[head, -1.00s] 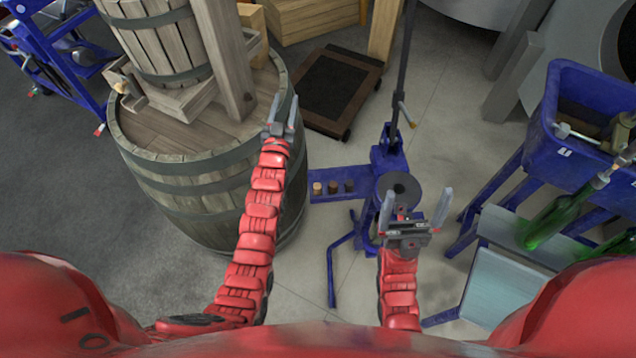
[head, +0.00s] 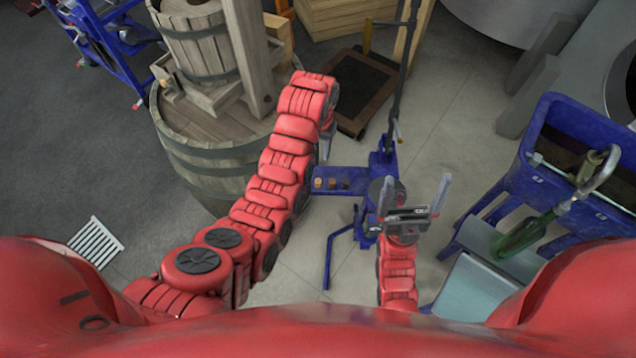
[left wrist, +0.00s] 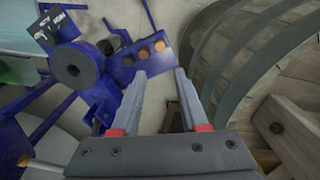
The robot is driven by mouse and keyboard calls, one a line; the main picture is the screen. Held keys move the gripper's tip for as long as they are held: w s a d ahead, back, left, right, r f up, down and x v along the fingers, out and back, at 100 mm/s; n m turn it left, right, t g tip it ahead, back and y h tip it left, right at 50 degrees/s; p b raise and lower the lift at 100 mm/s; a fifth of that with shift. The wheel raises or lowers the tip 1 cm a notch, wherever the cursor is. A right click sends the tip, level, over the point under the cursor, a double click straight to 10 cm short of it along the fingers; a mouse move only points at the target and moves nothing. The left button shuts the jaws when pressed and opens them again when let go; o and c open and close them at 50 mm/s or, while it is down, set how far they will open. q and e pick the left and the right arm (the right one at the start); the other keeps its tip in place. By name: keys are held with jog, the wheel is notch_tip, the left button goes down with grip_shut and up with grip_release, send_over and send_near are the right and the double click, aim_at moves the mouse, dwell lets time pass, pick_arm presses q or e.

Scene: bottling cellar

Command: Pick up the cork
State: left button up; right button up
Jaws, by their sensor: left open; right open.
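My left gripper (left wrist: 160,73) is open and empty, apart from the corks. In the head view the left gripper (head: 325,147) is partly hidden by my arm, above and behind the shelf. My right gripper (head: 415,193) is open and empty at the stand's round plate.
A big wooden barrel (head: 205,160) carrying a press stands left of the shelf. The stand's upright post (head: 399,85) rises behind it. A blue bin (head: 580,140) and a green bottle (head: 522,236) are at the right. A dark wheeled dolly (head: 358,90) sits behind.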

pick_arm(q)
jog(key=b, duration=0.9)
send_over(318, 187)
notch_tip(318, 187, down, 11)
jog(key=f+p, duration=0.2)
jog(key=p, duration=0.1)
jog(key=shift+p, duration=0.35)
notch_tip(318, 187, down, 3)
jog(key=shift+w+r+p, duration=0.1)
jog(key=shift+r+p, duration=0.1)
jog(key=shift+p, duration=0.35)
jog(key=shift+f, duration=0.8)
grip_shut()
